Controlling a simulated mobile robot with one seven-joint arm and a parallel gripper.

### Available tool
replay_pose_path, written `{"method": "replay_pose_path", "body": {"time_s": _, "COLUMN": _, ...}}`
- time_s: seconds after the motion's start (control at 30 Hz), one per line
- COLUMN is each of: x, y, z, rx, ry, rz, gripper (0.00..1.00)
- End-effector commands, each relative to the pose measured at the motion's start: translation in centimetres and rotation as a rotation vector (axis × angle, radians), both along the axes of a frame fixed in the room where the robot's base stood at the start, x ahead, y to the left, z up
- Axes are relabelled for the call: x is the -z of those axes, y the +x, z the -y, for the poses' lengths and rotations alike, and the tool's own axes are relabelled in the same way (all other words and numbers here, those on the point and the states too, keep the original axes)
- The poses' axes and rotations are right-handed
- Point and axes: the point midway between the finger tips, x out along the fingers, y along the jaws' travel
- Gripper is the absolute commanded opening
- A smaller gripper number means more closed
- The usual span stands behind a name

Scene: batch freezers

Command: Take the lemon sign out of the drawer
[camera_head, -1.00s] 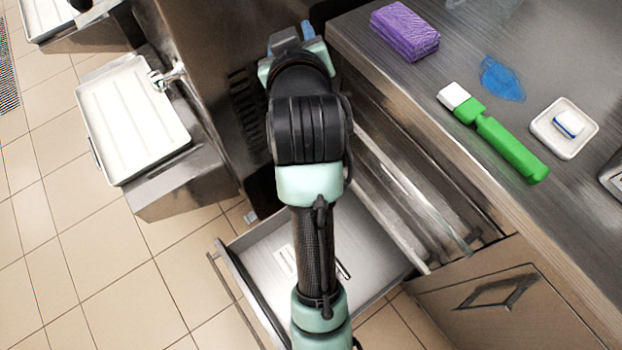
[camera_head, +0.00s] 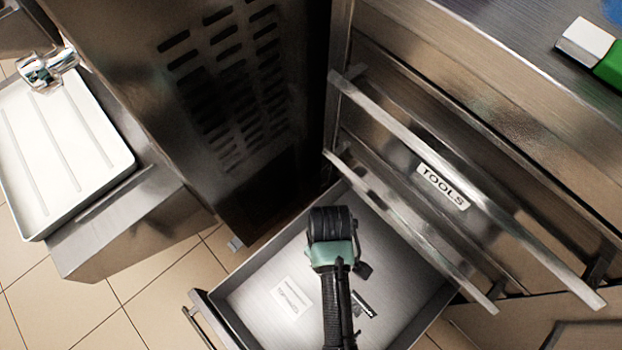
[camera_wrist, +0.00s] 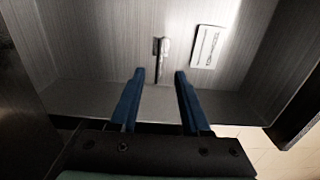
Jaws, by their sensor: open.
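A flat white card with small dark print (camera_head: 292,298), likely the lemon sign, lies on the floor of the open drawer (camera_head: 405,290); its words are too small to read. In the wrist view the card (camera_wrist: 208,46) lies beyond and to the right of my fingers. My gripper (camera_wrist: 159,75) is open and empty, its two blue fingers pointing into the drawer. It is apart from the card. In the head view my arm hides the gripper and part of the drawer.
A small metal-and-black object (camera_wrist: 161,60) lies in the drawer just ahead of the gap between my fingers. Closed drawers, one labelled TOOLS (camera_head: 442,186), stand right of the open drawer. A vented steel machine (camera_head: 220,85) and white tray (camera_head: 60,150) are left.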

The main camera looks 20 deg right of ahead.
Motion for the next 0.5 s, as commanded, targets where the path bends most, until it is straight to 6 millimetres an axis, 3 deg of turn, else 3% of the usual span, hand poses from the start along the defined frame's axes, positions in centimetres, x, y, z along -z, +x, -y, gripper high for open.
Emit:
{"method": "replay_pose_path", "body": {"time_s": 0.13, "x": 1.4, "y": 0.0, "z": 0.0, "rx": 0.001, "ry": 0.0, "rz": -0.001, "gripper": 0.47}}
{"method": "replay_pose_path", "body": {"time_s": 0.3, "x": 4.9, "y": 0.0, "z": 0.0, "rx": 0.001, "ry": -0.001, "rz": 0.0, "gripper": 0.47}}
{"method": "replay_pose_path", "body": {"time_s": 0.5, "x": 7.5, "y": 0.1, "z": 0.0, "rx": 0.0, "ry": -0.001, "rz": 0.003, "gripper": 0.47}}
